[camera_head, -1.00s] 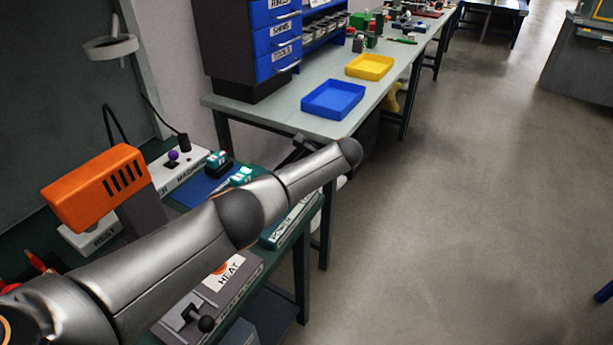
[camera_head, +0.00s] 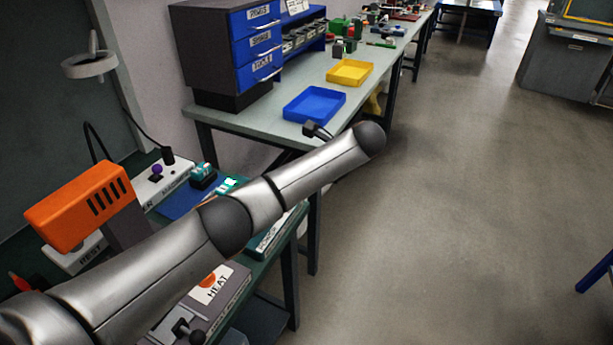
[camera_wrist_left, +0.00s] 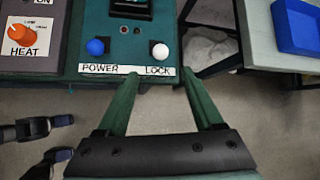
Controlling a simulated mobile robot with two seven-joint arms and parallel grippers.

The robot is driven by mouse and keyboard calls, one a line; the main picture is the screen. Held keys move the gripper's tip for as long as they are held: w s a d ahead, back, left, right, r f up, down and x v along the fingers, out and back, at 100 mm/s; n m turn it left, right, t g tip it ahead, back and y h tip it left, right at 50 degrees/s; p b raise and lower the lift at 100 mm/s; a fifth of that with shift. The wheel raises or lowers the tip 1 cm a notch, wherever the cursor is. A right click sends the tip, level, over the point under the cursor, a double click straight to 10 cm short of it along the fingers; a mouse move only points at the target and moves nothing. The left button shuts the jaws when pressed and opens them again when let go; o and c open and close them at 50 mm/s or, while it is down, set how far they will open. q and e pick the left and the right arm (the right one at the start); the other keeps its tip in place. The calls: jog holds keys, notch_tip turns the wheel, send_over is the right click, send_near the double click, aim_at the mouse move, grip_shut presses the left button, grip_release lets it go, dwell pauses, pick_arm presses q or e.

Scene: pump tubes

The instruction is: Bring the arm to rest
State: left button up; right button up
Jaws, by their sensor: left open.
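My left arm (camera_head: 150,265) reaches in from the lower left over the green bench and ends in a rounded joint past the bench's right edge. My right gripper does not show in the head view.
The heat box (camera_head: 215,292) and orange device (camera_head: 80,205) stand on the green bench. A blue tray (camera_head: 314,104) and yellow tray (camera_head: 349,72) lie on the grey bench behind. Dark jointed parts (camera_wrist_left: 40,128) at the wrist view's left are unclear.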

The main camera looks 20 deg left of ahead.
pick_arm(q)
jog(key=s+d+f+n+h, duration=0.1)
jog(key=s+d+f+h, duration=0.2)
jog(key=f, duration=0.4)
jog(key=s+d+f+n+t+h, duration=0.1)
jog(key=s+d+f+h, duration=0.2)
jog(key=f, duration=0.4)
jog(key=s+d+f+n+h, duration=0.1)
jog(key=s+d+f, duration=0.2)
jog(key=d+f, duration=0.35)
jog(key=s+f+n+t+h, duration=0.2)
jog(key=s+f+n+h, duration=0.15)
jog(key=s+f, duration=0.5)
jog(key=s+a+r+n+t, duration=0.2)
jog(key=s+a+n, duration=0.1)
jog(key=s, duration=0.4)
jog(key=s+a+r+n+t, duration=0.1)
jog(key=s+a+r+n, duration=0.1)
jog(key=s+n, duration=0.3)
jog(key=s+a, duration=0.1)
jog(key=s, duration=0.2)
jog(key=shift+s+a+r+n+t+p, duration=0.15)
jog(key=shift+a+r+n+t+p, duration=0.15)
jog(key=shift+a+n+t+p, duration=0.1)
